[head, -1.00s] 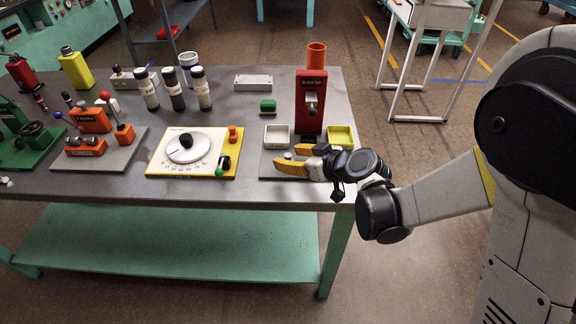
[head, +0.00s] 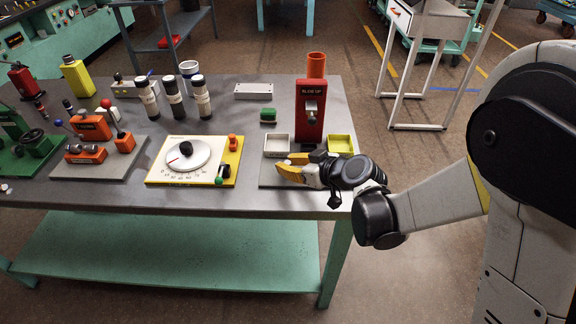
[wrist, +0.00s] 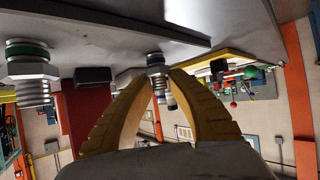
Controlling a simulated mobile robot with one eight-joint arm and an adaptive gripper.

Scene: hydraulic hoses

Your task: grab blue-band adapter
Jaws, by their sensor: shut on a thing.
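My gripper (head: 287,165) has yellow fingers and is low over the grey plate in front of the red stand. In the wrist view, my gripper (wrist: 161,80) is shut on a small silver adapter (wrist: 155,60). The adapter has ridges, and its band looks dark and bluish. Its top end seems close to the grey surface; I cannot tell if it touches. In the head view the fingers mostly hide it. A second, larger silver fitting with a green band (wrist: 28,50) stands apart to the left in the wrist view.
The red stand (head: 309,112) is behind my gripper. A white tray (head: 265,150) and a yellow-green tray (head: 352,145) flank the stand's base. A dial board (head: 160,177) lies to the left. A green block (head: 268,116) sits farther back.

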